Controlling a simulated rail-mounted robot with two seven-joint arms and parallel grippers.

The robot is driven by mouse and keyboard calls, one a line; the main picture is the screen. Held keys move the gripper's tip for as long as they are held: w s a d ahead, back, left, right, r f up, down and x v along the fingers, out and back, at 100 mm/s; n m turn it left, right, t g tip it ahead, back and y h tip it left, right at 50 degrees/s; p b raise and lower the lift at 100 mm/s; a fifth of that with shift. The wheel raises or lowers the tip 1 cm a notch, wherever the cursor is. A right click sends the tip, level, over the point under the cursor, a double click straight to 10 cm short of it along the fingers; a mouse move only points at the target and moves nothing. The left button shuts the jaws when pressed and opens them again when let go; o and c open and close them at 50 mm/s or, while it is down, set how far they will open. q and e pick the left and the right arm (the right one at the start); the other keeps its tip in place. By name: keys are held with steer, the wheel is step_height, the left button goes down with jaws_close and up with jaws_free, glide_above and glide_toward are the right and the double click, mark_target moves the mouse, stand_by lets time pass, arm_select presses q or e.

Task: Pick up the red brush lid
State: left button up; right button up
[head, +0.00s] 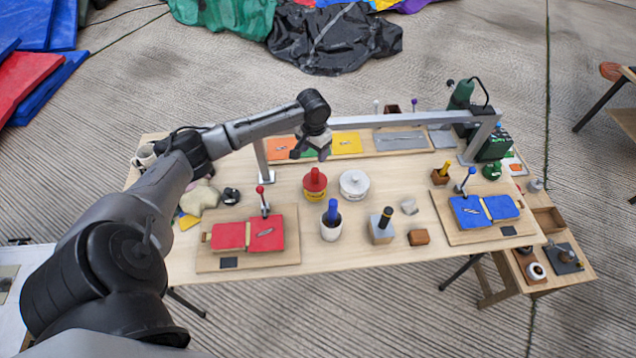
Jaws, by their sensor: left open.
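The red brush lid (315,179) has an upright handle and sits on top of a yellow pot (314,195) near the middle of the table. My left gripper (312,154) is above and just behind the lid in the picture, pointing down, open and empty. It appears apart from the lid, though the exact height gap is hard to tell. My right gripper does not show.
A white lidded pot (354,184) stands close to the right of the red lid. A grey overhead bar (400,118) spans the table's back.

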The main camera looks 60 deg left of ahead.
mark_target(315, 175)
arm_select(q)
step_height(315, 175, down, 7)
steer(key=shift+s+d+b, duration=0.1)
steer(key=shift+b, duration=0.3)
steer(key=shift+d+f+b, duration=0.15)
steer(key=shift+f+b, duration=0.15)
steer(key=shift+f, duration=1)
steer(key=shift+d+f+b, duration=0.1)
steer(key=shift+f+b, duration=0.15)
steer(key=shift+f, duration=1.05)
steer(key=shift+c, duration=1.3)
steer(key=c, duration=0.7)
